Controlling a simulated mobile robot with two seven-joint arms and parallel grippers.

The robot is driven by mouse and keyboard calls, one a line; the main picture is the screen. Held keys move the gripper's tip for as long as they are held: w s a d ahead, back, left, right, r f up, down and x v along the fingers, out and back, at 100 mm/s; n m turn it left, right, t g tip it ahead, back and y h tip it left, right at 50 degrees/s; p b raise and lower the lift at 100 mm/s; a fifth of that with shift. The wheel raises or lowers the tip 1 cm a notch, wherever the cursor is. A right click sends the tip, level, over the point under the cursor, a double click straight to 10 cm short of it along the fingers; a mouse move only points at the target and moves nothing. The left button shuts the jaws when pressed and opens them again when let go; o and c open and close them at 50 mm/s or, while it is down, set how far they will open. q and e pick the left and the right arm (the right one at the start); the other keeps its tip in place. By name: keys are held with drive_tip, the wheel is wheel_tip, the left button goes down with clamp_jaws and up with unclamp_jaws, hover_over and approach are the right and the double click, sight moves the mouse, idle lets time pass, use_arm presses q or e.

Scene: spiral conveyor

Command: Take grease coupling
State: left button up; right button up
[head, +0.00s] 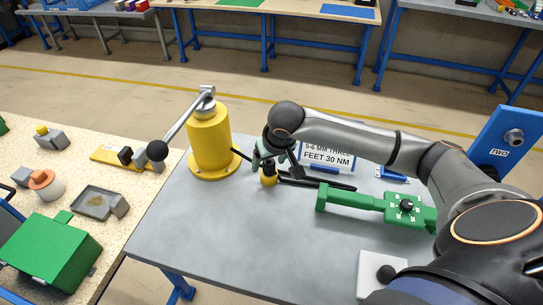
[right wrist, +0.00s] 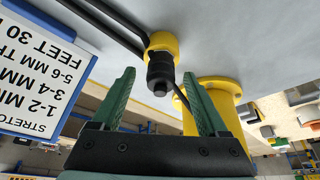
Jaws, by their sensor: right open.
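The grease coupling (right wrist: 159,75) is a black, stepped nozzle in a yellow ring-shaped holder (right wrist: 162,42) on the grey table. In the head view the yellow holder (head: 268,179) stands right of the yellow grease pump (head: 210,140), which has a lever with a black ball. The pump also shows in the right wrist view (right wrist: 222,96). My right gripper (head: 266,160) is at the coupling, largely hiding it in the head view. In the right wrist view its green fingers (right wrist: 158,80) are open, one on each side of the coupling's end, apparently without touching it. My left gripper is out of view.
Black bars or hoses (head: 315,183) lie right of the holder. A white sign (head: 328,158) stands behind, also large in the right wrist view (right wrist: 40,70). A green tool (head: 360,201) lies to the right. The front of the grey table (head: 240,240) is clear.

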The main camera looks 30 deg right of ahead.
drive_tip(key=shift+w+f, duration=0.1)
drive_tip(key=shift+f, duration=0.15)
clamp_jaws()
idle(1.0)
